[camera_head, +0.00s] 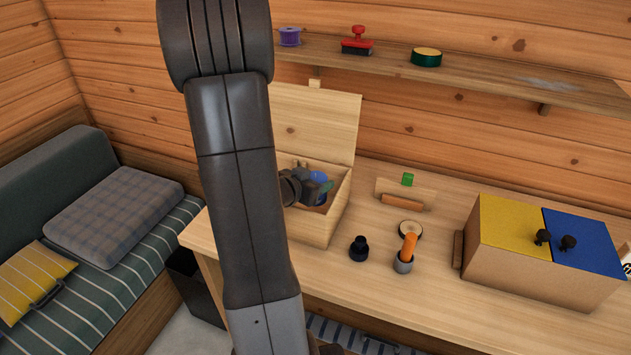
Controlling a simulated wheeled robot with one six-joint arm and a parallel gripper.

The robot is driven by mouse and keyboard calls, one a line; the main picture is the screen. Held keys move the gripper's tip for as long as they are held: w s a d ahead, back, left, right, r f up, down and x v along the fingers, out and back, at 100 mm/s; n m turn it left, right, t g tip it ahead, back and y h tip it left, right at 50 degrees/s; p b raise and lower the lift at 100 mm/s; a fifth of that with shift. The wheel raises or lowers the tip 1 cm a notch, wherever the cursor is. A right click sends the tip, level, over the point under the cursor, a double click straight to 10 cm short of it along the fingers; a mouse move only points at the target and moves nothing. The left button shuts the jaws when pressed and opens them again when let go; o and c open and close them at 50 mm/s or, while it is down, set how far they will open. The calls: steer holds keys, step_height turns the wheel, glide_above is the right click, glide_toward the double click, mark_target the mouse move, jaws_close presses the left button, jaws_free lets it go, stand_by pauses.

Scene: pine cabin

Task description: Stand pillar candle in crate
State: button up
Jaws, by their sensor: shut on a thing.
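The crate (311,228) is a pale wooden box on the table, with its lid (328,122) standing open at the back. My gripper (319,188) is at the crate's opening, shut on a blue thing (319,180) that I take to be the pillar candle. The jaws and the crate's front right wall hide much of it, so I cannot tell whether it touches the crate's floor. A small green patch shows beside the jaws; I cannot tell what it is. My arm covers the crate's left part.
A box with yellow and blue lids (530,262) stands farther right. A shelf (480,78) runs above.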

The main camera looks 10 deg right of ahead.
steer(key=shift+f+b, duration=0.3)
steer(key=shift+f, duration=0.3)
steer(key=o, duration=1.1)
steer(key=shift+c, duration=0.2)
steer(key=shift+r, duration=0.2)
steer(key=v, duration=0.3)
steer(key=p+v, duration=0.1)
steer(key=v, duration=0.3)
steer(key=r+v, duration=0.1)
steer(key=v, duration=0.3)
steer(key=shift+w+p, duration=0.15)
steer(key=shift+p, duration=0.15)
steer(key=shift+s+a+r, duration=0.2)
steer(key=shift+s+a, duration=0.2)
steer(key=shift+s, duration=0.1)
